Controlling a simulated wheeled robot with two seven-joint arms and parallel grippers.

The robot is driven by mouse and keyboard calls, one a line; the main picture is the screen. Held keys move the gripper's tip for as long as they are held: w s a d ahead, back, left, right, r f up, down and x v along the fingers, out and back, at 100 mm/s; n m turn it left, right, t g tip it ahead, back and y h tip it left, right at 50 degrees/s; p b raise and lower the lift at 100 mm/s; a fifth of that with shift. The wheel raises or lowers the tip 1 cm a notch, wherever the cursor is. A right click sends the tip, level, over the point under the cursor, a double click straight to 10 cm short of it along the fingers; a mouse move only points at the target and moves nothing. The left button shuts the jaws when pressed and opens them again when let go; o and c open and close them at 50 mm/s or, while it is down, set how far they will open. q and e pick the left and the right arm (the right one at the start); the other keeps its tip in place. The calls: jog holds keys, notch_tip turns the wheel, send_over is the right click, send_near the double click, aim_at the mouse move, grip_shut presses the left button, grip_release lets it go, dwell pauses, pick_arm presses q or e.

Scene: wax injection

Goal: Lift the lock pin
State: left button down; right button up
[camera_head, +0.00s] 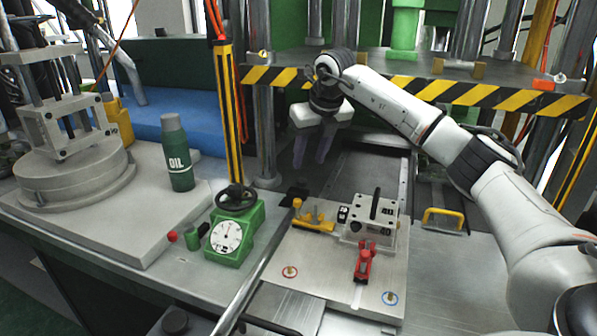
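I cannot tell for certain which part is the lock pin. A grey mold block (368,229) with a black handle stands on the plate, with a red clamp (364,262) in front and a yellow clamp (313,217) at its left. My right gripper (312,160) points down behind the plate, fingers apart and empty, away from both pins. My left gripper is out of view.
A green gauge box (230,240) with a black handwheel stands left of the plate, and a green oil bottle (177,155) further left. A striped press beam (440,90) crosses behind my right arm. A yellow handle (443,218) is at the right.

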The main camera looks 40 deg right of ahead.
aim_at(303, 180)
jog(key=x, duration=0.7)
jog(key=shift+w+f, duration=0.1)
jog(key=shift+f, duration=0.2)
grip_shut()
